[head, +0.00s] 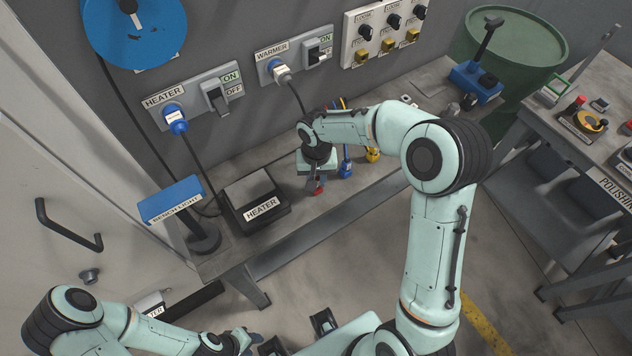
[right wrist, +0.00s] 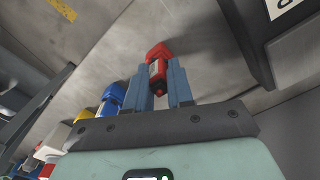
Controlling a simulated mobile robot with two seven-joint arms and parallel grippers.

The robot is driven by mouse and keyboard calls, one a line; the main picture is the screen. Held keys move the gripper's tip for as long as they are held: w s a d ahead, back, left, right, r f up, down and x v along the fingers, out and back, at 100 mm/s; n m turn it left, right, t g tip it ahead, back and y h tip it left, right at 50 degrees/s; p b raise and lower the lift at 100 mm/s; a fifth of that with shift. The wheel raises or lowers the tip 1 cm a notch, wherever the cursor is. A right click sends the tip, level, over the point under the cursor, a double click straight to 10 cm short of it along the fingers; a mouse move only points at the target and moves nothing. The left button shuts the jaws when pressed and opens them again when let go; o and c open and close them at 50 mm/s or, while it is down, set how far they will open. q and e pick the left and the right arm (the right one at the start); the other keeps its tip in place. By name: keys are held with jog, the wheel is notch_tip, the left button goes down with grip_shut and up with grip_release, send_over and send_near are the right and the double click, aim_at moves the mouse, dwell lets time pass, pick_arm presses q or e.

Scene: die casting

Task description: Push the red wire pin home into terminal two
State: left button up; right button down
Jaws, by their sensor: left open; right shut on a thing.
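My right gripper (head: 314,186) is low over the bench, and its fingers are shut on a red plug-like piece (head: 318,189). In the right wrist view this red piece (right wrist: 158,55) sits between the two blue-grey fingers, with its end showing between them. I cannot tell whether it touches anything else. A blue plug (head: 345,168) and a yellow plug (head: 372,154) stand beside it on the bench; they also show in the right wrist view. Terminal two cannot be made out. My left gripper (head: 244,341) is open, low at the bottom, away from the bench.
A black heater box (head: 255,203) and a bench light (head: 172,199) stand left of the right gripper. Wall panels carry the heater switch (head: 216,98), the warmer switch (head: 319,51) and several knobs. A green barrel (head: 535,50) stands behind the bench's right end.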

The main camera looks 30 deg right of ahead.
pick_arm(q)
jog(key=shift+w+r, duration=0.2)
jog(key=shift+r, duration=0.15)
pick_arm(e)
jog(key=shift+r, duration=0.6)
jog(key=shift+r+p, duration=0.9)
jog(key=shift+r, duration=0.6)
pick_arm(q)
jog(key=shift+w+r, duration=0.55)
jog(key=shift+r, duration=0.25)
jog(key=shift+s, duration=0.1)
